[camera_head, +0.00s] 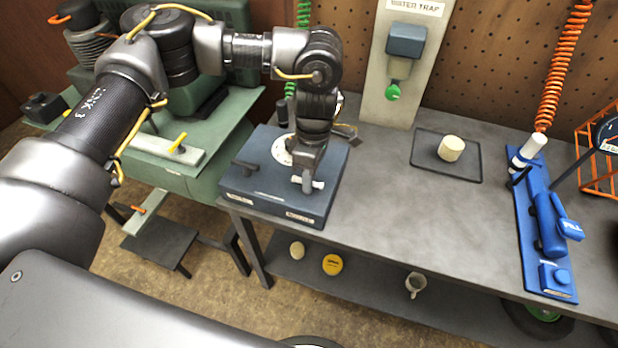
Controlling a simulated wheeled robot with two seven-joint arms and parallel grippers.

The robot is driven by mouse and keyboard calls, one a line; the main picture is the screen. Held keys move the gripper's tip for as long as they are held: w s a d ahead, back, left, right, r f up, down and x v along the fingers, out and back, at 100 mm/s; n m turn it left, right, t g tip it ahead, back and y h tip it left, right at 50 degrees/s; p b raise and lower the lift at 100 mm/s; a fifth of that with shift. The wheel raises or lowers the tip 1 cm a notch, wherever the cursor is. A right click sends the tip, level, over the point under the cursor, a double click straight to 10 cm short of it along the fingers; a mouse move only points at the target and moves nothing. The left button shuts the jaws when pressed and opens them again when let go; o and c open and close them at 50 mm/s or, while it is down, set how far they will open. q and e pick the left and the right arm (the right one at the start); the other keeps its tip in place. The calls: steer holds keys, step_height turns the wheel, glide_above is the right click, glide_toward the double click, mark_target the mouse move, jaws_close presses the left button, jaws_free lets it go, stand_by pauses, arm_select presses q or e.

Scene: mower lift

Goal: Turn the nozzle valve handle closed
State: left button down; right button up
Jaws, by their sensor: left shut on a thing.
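A dark blue box (262,197) sits at the left end of the workbench. Its top carries a pale round dial plate (281,150), a black handle (245,167) at the left and a small light-coloured handle (317,184) at the right. My left gripper (304,180) points down over the right part of the box and is shut on the light-coloured handle. The fingers and wrist hide much of this handle and part of the dial plate. I cannot read the small labels on the box front. My right gripper is not in view.
A cream cylinder (451,148) stands on a dark tray (427,167) mid-bench. A blue fixture (540,240) with an orange coiled hose (556,70) is at right. A water trap panel (380,95) stands behind. The bench front middle is clear.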

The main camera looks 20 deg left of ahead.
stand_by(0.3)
arm_select(q)
steer(key=c, duration=1.5)
jaws_free()
steer(key=shift+o, duration=0.2)
steer(key=shift+r, duration=0.1)
step_height(320, 180, up, 10)
steer(key=w+b, duration=0.1)
steer(key=w, duration=0.1)
steer(key=shift+r, duration=0.25)
steer(key=shift+f, duration=0.1)
